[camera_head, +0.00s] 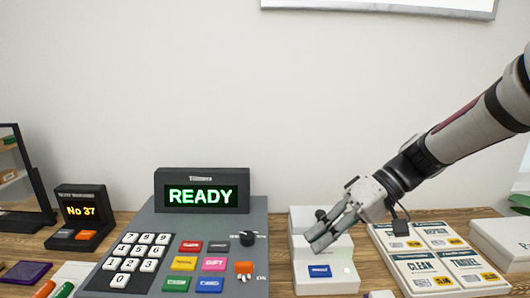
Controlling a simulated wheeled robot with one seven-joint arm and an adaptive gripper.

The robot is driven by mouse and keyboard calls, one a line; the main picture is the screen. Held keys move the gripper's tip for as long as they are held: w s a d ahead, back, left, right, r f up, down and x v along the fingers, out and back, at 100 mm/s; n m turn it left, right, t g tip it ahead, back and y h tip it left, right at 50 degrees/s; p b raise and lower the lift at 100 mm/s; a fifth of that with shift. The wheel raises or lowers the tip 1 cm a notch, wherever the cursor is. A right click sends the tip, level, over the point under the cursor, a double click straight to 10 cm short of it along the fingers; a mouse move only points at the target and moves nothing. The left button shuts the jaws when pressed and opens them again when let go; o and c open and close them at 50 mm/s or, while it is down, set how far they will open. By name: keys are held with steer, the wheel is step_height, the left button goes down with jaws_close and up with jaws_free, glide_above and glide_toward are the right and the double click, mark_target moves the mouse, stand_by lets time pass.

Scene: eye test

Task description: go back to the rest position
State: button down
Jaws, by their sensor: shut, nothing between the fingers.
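My gripper (314,243) is at the end of my arm, which reaches in from the right edge. Its fingers are together and hold nothing. They point down and left, in front of or above a white device (316,284) with a blue button and a small green light. The gripper hides part of this device, and I cannot tell whether the fingertips touch it.
A grey cash register (180,216) with a display reading READY (200,195) stands left of the gripper. A small black display (82,208) reads No 37. A board of labelled cards (432,265) and a white box (503,240) lie right.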

steer(key=s+d+r+m+t+h+p, duration=0.1)
steer(key=s+d+r+m+t+h, duration=0.1)
steer(key=s, duration=0.5)
steer(key=s+d+r+m+t+h+p, duration=0.1)
steer(key=s+d+r+m+t+h, duration=0.1)
steer(key=s+d+h, duration=0.2)
steer(key=s+d+r+m+t+h+p, duration=0.1)
steer(key=s+h, duration=0.3)
steer(key=s, duration=0.6)
steer(key=shift+d+r+m+t+p, duration=0.4)
steer(key=shift+d+r+t+p, duration=0.1)
steer(key=shift+d+r, duration=0.35)
